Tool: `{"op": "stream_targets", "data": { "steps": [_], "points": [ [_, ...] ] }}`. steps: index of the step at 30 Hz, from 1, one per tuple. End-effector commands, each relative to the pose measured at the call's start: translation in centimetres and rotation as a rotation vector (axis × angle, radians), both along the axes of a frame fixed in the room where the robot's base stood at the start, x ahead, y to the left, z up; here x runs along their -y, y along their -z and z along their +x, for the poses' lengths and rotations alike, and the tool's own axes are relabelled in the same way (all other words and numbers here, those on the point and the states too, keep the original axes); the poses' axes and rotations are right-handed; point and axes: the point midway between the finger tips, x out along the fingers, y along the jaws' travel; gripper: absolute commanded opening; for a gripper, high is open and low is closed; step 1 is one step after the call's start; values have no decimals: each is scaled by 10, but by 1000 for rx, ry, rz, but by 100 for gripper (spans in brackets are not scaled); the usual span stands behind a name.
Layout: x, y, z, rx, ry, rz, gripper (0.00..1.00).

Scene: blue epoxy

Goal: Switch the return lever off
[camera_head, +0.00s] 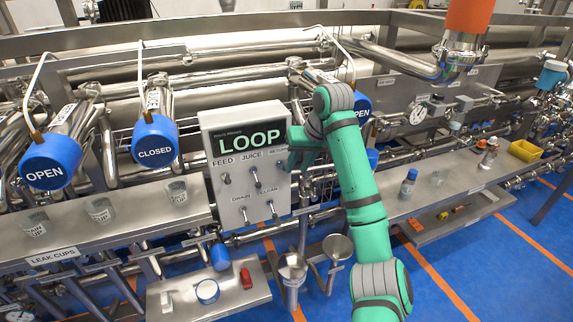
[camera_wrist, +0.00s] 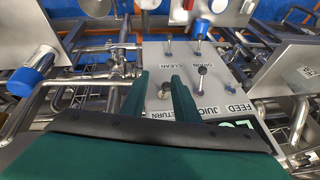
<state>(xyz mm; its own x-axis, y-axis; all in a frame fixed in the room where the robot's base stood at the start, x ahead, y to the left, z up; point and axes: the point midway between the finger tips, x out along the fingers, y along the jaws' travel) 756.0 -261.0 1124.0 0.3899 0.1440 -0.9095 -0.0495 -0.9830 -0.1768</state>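A grey control panel (camera_head: 246,165) headed LOOP carries small levers marked FEED, JUICE, RETURN, DRAIN and CLEAN. My gripper (camera_head: 296,158) is at the panel's upper right, over the RETURN place, and hides that lever in the head view. In the wrist view, where the panel is upside down, the return lever (camera_wrist: 165,90) shows between my two green fingers (camera_wrist: 162,78), just above the RETURN label. The fingers stand apart, with a gap around the lever. I cannot tell whether either touches it. The juice lever (camera_wrist: 202,72) is just right of the fingers.
The drain lever (camera_head: 244,213) and clean lever (camera_head: 272,208) sit low on the panel; the feed lever (camera_head: 226,179) is at its left. Pipes surround the panel. Blue CLOSED (camera_head: 154,140) and OPEN (camera_head: 50,162) valve caps are at left. A steel shelf (camera_head: 420,200) lies right.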

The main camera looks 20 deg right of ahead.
Motion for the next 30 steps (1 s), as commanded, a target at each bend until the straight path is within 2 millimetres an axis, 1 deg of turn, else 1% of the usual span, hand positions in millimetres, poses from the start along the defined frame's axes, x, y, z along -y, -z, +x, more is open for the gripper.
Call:
{"op": "stream_targets", "data": {
  "steps": [1, 3, 7, 9, 15, 20, 25, 28, 29, 30],
  "points": [
    [-4, 0, 9, -1, -1, -1, 28],
    [-9, -1, 22, -1, -1, -1, 28],
    [-16, -1, 41, 0, -1, -1, 28],
    [-16, 11, 43, -1, 0, -1, 28],
    [-18, 25, 49, 0, 1, 0, 28],
    [-22, 28, 51, 0, -4, 1, 28],
    [-19, 28, 50, 0, 0, 1, 28],
    [-18, 28, 50, 0, 1, 0, 4],
    [-18, 28, 50, 1, 1, 0, 0],
    [-18, 28, 49, 1, 1, 0, 0]
  ]
}}
